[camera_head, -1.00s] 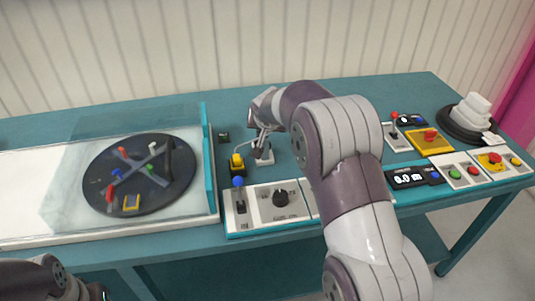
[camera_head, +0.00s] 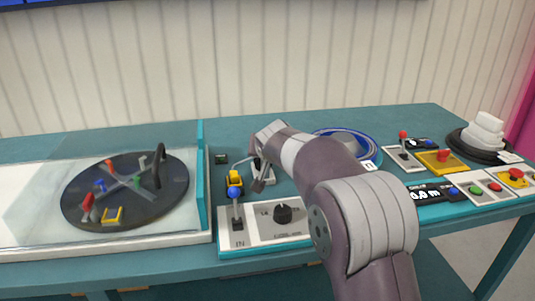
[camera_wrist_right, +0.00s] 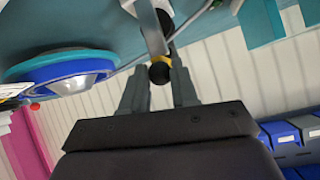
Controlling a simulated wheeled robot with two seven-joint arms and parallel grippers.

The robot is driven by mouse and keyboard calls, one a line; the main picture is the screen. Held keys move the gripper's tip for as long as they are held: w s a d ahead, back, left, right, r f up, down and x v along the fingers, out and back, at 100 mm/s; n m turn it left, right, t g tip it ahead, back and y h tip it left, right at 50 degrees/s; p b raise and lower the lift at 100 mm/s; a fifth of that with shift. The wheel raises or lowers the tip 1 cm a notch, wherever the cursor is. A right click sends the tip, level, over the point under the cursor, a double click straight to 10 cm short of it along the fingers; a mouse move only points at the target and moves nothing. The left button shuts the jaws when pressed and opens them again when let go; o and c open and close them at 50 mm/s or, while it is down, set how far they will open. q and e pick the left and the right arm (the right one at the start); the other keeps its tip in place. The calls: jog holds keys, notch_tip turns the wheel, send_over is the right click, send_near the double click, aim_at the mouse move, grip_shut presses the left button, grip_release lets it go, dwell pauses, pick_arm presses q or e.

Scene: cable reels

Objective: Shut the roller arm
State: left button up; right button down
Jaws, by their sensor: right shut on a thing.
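My right arm reaches over the bench to the cable device in the middle. In the right wrist view, my right gripper (camera_wrist_right: 160,88) is shut on the end of the roller arm, a pale bar (camera_wrist_right: 151,28) with a black knob (camera_wrist_right: 160,73) between the fingers. A bit of yellow shows behind the knob. In the head view the roller arm is mostly hidden by my gripper, so its angle is hard to tell. My left gripper is not in view.
A blue-rimmed reel (camera_head: 334,132) lies behind my right forearm. A lever with a blue knob (camera_head: 234,192) and a panel with a black dial (camera_head: 283,213) stand in front. A dark turntable (camera_head: 75,205) sits behind clear panels at left. Buttons and a white stacked cone (camera_head: 486,133) are at right.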

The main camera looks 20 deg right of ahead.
jog(key=shift+f, duration=0.35)
jog(key=c, duration=0.9)
grip_release()
jog(key=shift+o, duration=0.2)
jog(key=shift+r, duration=0.1)
jog(key=shift+r, duration=0.1)
jog(key=v, duration=1.2)
jog(key=shift+s+r+p, duration=0.15)
jog(key=shift+s+p, duration=0.1)
jog(key=shift+p, duration=0.1)
jog(key=shift+a, duration=0.1)
